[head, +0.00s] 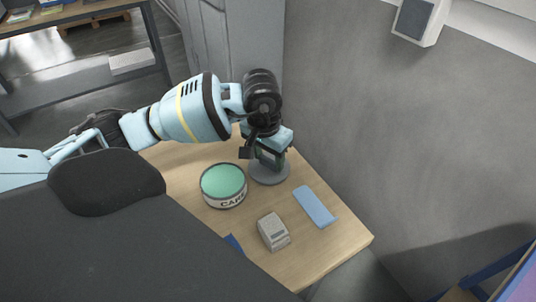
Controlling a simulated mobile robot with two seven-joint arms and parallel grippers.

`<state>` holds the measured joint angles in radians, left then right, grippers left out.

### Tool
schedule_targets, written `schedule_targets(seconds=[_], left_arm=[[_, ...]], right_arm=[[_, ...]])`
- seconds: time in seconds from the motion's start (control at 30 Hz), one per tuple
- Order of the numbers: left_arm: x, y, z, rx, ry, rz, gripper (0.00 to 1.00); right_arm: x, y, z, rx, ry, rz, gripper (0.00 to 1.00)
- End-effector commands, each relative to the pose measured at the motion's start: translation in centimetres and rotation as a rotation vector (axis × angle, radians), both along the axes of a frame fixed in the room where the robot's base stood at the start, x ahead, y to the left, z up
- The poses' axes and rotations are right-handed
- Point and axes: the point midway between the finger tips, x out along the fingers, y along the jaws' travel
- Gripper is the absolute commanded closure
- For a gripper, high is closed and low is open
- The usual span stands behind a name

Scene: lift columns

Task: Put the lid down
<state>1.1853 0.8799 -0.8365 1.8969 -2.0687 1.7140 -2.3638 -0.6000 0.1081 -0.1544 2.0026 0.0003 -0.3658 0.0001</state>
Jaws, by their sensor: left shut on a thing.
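My left gripper (268,157) comes down from above near the back of the wooden table. It is shut on the grey round lid (268,176), gripping it from above; the gripper hides the lid's middle. The lid is roughly level, at or close to the table top; I cannot tell whether it touches. A round tin (223,186) with a pale green top face and lettering on its white side stands just left of the lid. My right gripper is not in view.
On the wooden table (319,252) are a small grey-white box (273,231) and a flat blue block (314,206). A dark blue thing (234,244) shows partly at the near edge. A grey wall (400,140) runs along the right. Bare table lies around the blue block.

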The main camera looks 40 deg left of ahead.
Motion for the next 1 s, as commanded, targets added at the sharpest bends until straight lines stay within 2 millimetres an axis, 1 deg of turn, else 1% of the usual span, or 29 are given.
schedule_targets(seconds=[0.23, 0.37, 0.4, 0.57, 0.87, 0.93, 1.0], left_arm=[[0.0, 0.0, -0.1, 0.000, -0.001, 0.000, 0.72], [0.0, 0.0, -0.5, 0.000, 0.000, 0.000, 0.72], [0.0, 0.0, -0.6, 0.000, 0.001, 0.000, 0.49], [0.0, 0.0, -0.4, -0.001, -0.001, 0.000, 0.28], [0.0, 0.0, -0.3, -0.001, -0.001, 0.000, 0.28], [0.0, -0.1, 0.2, -0.001, -0.003, 0.000, 0.28], [0.0, -0.1, 0.8, -0.002, -0.005, 0.000, 0.28]], right_arm=[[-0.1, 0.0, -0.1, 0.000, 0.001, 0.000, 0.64], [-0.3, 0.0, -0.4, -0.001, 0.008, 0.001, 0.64], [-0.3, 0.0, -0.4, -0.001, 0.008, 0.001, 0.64], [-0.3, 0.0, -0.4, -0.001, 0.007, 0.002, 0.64], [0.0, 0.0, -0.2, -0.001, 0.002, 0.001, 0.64], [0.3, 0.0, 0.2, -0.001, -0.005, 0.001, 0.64], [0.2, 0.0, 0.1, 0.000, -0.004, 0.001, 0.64]])
